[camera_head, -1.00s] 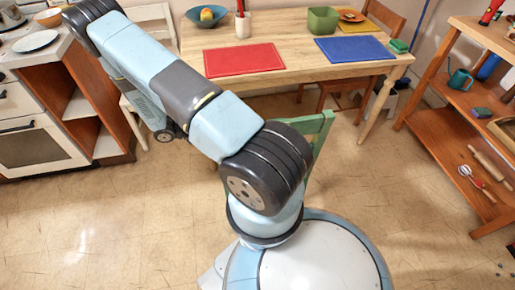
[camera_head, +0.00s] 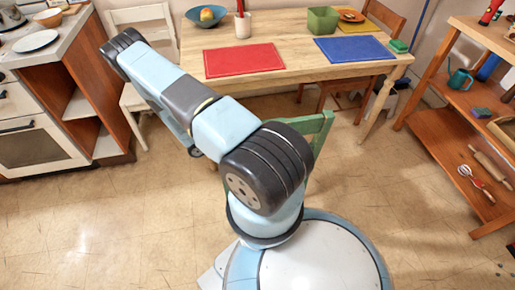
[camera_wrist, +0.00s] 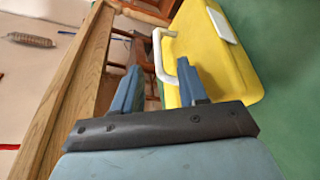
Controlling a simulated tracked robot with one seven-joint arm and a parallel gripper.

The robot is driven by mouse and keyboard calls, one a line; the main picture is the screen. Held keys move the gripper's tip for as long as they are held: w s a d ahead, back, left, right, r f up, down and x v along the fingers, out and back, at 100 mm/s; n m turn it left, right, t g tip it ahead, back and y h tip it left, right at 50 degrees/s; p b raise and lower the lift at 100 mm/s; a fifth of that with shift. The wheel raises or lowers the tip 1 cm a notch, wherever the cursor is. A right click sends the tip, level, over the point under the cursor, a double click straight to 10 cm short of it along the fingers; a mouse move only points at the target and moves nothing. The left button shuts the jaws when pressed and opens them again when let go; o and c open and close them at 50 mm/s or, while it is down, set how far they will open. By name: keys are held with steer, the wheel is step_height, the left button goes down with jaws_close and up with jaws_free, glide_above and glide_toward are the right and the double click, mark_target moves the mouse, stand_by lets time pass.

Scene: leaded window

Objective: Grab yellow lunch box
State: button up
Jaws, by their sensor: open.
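The yellow lunch box (camera_wrist: 205,50) shows in the wrist view at the upper right, with a white handle (camera_wrist: 157,55) on its left side and a white latch (camera_wrist: 222,22) on its face. It rests against a green surface (camera_wrist: 285,80). My gripper (camera_wrist: 159,67) is open. Its two fingers appear on either side of the handle, and the right finger overlaps the box's edge. I cannot tell how deep the handle sits between the fingers. In the head view the lunch box and my gripper are hidden behind my arm.
A wooden table (camera_head: 285,68) carries a red mat (camera_head: 244,60) and a blue mat (camera_head: 353,48). A green chair (camera_head: 318,130) stands partly behind my arm. A wooden shelf (camera_head: 440,135) is at the right, a kitchen counter (camera_head: 50,45) at the left. Floor at lower left is clear.

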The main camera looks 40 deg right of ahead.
steer(key=shift+x, duration=2.85)
steer(key=shift+r, duration=0.1)
steer(key=shift+c, duration=0.4)
jaws_close()
